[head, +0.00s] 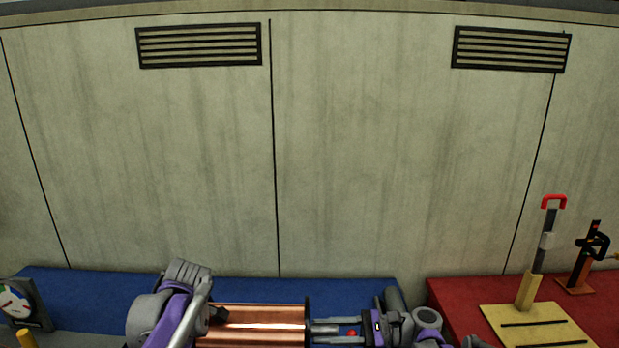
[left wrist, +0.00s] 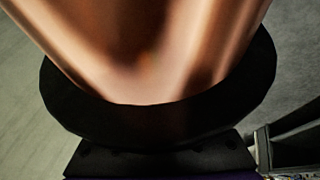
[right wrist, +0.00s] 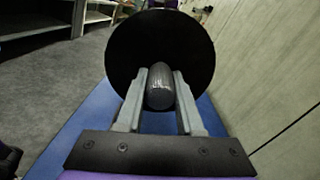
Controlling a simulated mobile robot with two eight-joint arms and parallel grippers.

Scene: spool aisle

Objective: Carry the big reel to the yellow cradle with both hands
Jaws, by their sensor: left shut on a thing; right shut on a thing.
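The big reel has a copper drum (head: 255,318) and black flanges and lies level at the bottom of the head view. My right gripper (head: 338,333) is shut on the grey axle stub (right wrist: 160,88) at the reel's right end; the right wrist view shows a finger on each side of it, in front of the black flange (right wrist: 150,45). My left gripper (left wrist: 160,160) is at the reel's left end, shut on it. Its grip is mostly hidden; the left wrist view shows the drum (left wrist: 150,50) and flange (left wrist: 75,110) close up. I cannot pick out the yellow cradle with certainty.
A blue surface (head: 90,285) lies behind the reel. A red surface (head: 455,292) at right bears a pale yellow slotted plate (head: 505,315) with a red-topped lever (head: 543,240) and an orange-black stand (head: 582,270). A dial gauge (head: 17,303) stands at far left.

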